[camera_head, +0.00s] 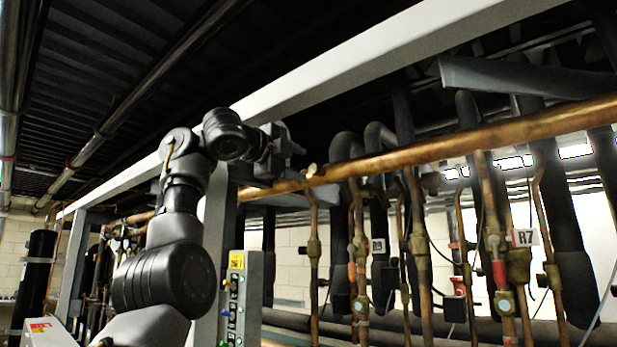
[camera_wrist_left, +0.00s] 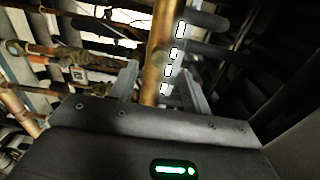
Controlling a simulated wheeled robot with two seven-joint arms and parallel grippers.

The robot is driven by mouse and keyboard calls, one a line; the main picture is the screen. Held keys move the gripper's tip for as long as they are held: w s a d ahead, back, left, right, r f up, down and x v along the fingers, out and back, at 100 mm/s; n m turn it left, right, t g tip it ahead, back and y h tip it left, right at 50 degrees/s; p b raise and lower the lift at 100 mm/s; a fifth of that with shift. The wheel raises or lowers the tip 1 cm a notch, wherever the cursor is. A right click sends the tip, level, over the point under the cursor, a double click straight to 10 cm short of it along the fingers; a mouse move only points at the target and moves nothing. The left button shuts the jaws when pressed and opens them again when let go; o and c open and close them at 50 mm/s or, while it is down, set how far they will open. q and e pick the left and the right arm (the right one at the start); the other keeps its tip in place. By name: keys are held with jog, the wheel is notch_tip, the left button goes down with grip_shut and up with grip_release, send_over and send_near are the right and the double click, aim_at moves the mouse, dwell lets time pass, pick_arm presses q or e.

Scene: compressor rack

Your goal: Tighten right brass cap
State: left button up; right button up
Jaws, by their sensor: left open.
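A small brass cap (camera_head: 311,170) stands on top of the long horizontal copper pipe (camera_head: 450,148) in the head view, just right of my left gripper (camera_head: 296,150). I cannot tell for sure whether it is the right brass cap. In the left wrist view the copper pipe (camera_wrist_left: 152,88) runs up between the two spread fingers of my left gripper (camera_wrist_left: 163,82), with a rounded, dull brass-coloured piece (camera_wrist_left: 161,58) on it just beyond the fingertips. The left gripper is open, and I see nothing gripped. My right gripper is not in view.
A pale steel beam (camera_head: 380,58) crosses above the copper pipe, close to my left arm. Several vertical copper pipes with brass valves (camera_head: 493,240) and black insulated pipes (camera_head: 560,200) fill the right side. A grey control box (camera_head: 240,300) stands below the arm.

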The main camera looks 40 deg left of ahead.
pick_arm(q)
jog(key=shift+s+d+b, duration=0.1)
jog(key=shift+s+b, duration=0.9)
jog(key=shift+s, duration=1.75)
